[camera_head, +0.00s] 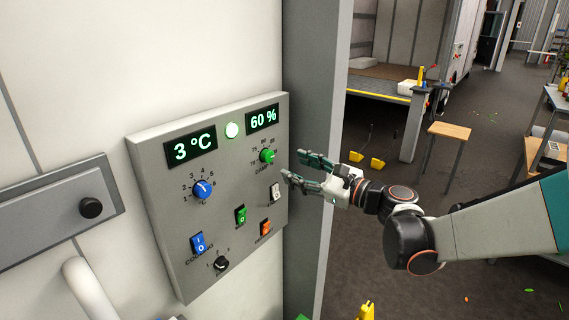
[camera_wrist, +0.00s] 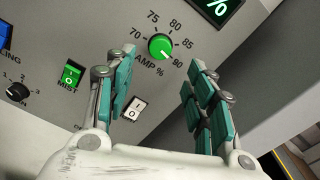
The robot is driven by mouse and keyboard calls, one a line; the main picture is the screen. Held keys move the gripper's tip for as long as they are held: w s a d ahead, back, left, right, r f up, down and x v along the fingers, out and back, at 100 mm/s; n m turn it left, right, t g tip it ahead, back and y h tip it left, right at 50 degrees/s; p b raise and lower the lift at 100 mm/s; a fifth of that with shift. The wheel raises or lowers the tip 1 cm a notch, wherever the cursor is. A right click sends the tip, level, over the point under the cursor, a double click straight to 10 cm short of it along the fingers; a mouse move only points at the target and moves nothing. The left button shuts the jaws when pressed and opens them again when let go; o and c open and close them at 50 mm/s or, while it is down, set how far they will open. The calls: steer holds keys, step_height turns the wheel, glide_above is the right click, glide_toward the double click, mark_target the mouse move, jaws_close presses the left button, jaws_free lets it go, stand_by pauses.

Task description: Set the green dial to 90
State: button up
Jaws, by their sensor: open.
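The green dial (camera_head: 267,156) is at the upper right of a grey control panel (camera_head: 165,225). In the wrist view the dial (camera_wrist: 158,46) has 70, 75, 80, 85 and 90 around it. Its white pointer mark appears to face lower right, at or near 90. My gripper (camera_head: 293,164) is open to the right of the dial, apart from it. In the wrist view the teal fingers (camera_wrist: 155,68) are spread and empty, with the dial showing beyond and between their tips.
The panel also has a blue dial (camera_head: 203,189), a black dial (camera_head: 221,265), a white switch (camera_head: 275,193), a green switch (camera_head: 241,215), a blue switch (camera_head: 198,243) and an orange switch (camera_head: 265,229). Displays read 3 °C (camera_head: 191,147) and 60 % (camera_head: 263,118). A grey post (camera_head: 318,90) stands right of the panel.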

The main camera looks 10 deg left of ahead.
steer(key=v, duration=0.3)
steer(key=shift+s+d, duration=0.2)
steer(key=shift+d, duration=0.05)
steer(key=s+d+f+n+g+h, duration=0.1)
steer(key=s+d+f+n+h, duration=0.3)
steer(key=s+d+n+h, duration=0.3)
steer(key=s+d+f+n+h, duration=0.4)
steer(key=s+d+n+h, duration=0.4)
steer(key=s+d+n, duration=0.4)
steer(key=s+d, duration=0.4)
steer(key=s, duration=0.3)
steer(key=shift+s+n+g+h, duration=0.25)
steer(key=shift+n+g+h, duration=0.05)
steer(key=shift+g, duration=0.1)
steer(key=shift+f, duration=0.15)
steer(key=shift+c, duration=0.6)
